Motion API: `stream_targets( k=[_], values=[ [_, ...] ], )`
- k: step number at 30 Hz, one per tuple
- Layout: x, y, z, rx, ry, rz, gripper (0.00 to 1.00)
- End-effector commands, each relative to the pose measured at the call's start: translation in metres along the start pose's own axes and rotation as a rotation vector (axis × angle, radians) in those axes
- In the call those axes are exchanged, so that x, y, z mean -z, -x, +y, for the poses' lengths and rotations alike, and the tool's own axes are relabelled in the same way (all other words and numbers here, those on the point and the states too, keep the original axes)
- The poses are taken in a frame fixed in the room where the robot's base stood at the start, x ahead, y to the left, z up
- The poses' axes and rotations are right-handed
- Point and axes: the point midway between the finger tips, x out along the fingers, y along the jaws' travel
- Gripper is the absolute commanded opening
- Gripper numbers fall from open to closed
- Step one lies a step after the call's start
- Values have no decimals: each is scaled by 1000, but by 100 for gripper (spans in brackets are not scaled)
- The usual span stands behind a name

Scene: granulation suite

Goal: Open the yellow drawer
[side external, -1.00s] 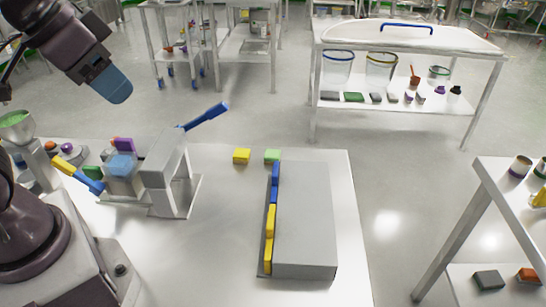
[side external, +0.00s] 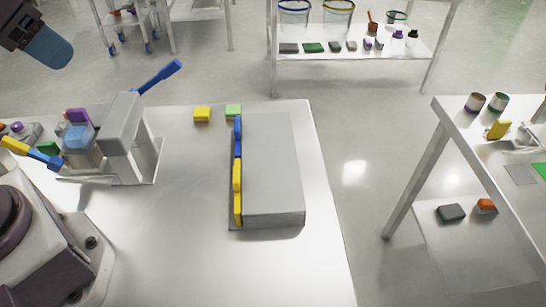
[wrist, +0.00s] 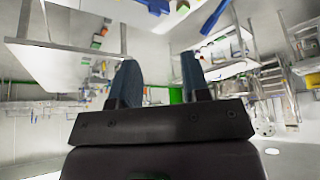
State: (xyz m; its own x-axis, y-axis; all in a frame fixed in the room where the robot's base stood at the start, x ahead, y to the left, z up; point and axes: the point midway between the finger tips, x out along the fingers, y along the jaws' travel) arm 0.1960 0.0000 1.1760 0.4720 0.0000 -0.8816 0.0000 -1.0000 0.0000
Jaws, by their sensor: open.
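A low grey cabinet (side external: 275,170) lies on the white table. Its left side carries a row of blue and yellow fronts. The yellow drawer front (side external: 237,190) is on the near half of that side, and a blue front (side external: 238,135) is on the far half. The yellow front looks flush with the blue one, with no gap that I can see. My gripper (side external: 50,47) is high at the upper left, well away from the cabinet and partly cut off by the frame. In the wrist view my gripper (wrist: 160,75) has its two dark fingers apart with nothing between them.
A grey stand with a raised blue lever (side external: 160,77) stands to the left. Bare table lies between stand and cabinet. A side table (side external: 450,112) stands at right.

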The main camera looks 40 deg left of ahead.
Motion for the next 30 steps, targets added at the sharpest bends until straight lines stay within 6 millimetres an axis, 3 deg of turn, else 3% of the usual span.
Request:
stream_targets(
  k=[5,11,20,30],
  values=[
    [0,-2,2,-6,-11,-11,40],
    [2,-32,18,-33,-77,-164,40],
    [32,-110,67,-18,1,-411,40],
    [45,-212,126,132,393,-535,40]
  ],
)
